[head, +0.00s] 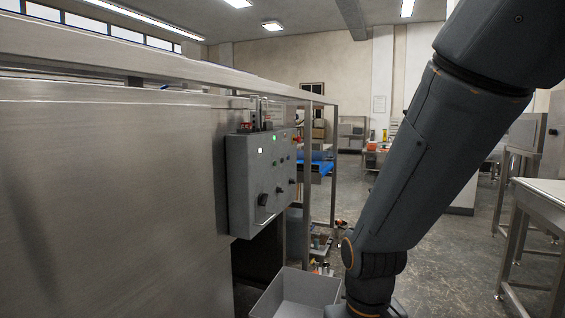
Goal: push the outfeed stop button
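A grey control box (240,185) is fixed to the side of the large steel machine, left of the middle of the head view. Its face carries a small white light (260,150), small green spots (274,163) and several dark knobs (263,199). The labels are too small to read, so I cannot tell which control is the outfeed stop button. My arm (410,160) comes down from the top right to the bottom edge, right of the box and apart from it in the picture. My gripper is outside the picture.
The steel machine (110,190) fills the left side. A grey open bin (297,292) stands below the box, close to my arm. Steel tables (540,205) stand at the right. Open floor (450,265) lies between my arm and the tables.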

